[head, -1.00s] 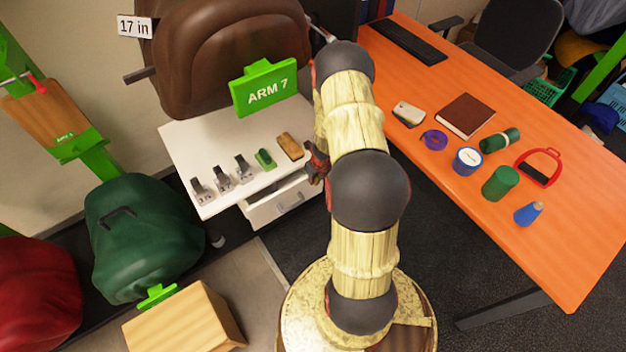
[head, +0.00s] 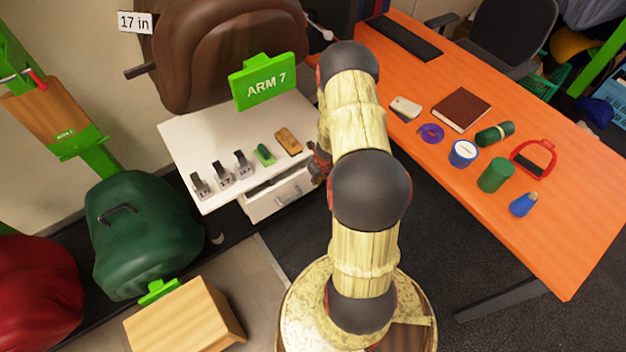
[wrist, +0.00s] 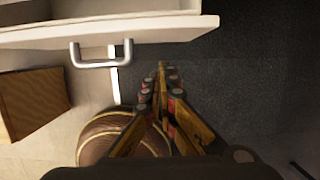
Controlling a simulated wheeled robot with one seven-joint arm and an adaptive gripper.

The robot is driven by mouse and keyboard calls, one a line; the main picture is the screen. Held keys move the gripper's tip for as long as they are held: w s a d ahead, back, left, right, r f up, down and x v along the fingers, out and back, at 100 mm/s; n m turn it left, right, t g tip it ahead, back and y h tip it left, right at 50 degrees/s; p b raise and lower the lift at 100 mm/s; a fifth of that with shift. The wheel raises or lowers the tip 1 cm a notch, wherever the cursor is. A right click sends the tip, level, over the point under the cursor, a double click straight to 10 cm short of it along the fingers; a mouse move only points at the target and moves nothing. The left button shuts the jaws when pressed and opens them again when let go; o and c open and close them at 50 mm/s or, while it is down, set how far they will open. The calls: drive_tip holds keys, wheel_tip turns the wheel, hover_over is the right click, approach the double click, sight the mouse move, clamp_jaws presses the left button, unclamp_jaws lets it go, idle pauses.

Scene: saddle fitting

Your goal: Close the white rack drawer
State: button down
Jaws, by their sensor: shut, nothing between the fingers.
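The white rack drawer (head: 279,201) is under the white rack top and stands partly open, with a dark gap above its front. In the wrist view the drawer front (wrist: 165,32) crosses the top, with part of the open inside behind it. Its metal handle (wrist: 101,63) sticks out toward me. My gripper (wrist: 163,72) is shut and empty. Its tips are just right of the handle and in front of the drawer front; I see no clear contact. In the head view my gripper (head: 318,167) is at the drawer's right end, partly hidden by my arm.
The white rack top (head: 190,135) holds several small clips, a green piece and a tan block (head: 288,142). A brown saddle (head: 225,50) and a green ARM 7 sign (head: 263,82) stand behind. An orange table (head: 560,240) with several items is at right. Dark floor lies between.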

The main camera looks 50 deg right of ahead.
drive_tip(key=shift+s+a+p+v, duration=0.3)
drive_tip(key=shift+p+v, duration=1.25)
drive_tip(key=shift+v, duration=3.7)
drive_tip(key=w+d+f+b, duration=0.1)
drive_tip(key=w+f+b, duration=0.3)
drive_tip(key=f, duration=0.5)
drive_tip(key=shift+w+d+f+b, duration=0.25)
drive_tip(key=shift+w+f+b, duration=0.1)
drive_tip(key=shift+w, duration=0.8)
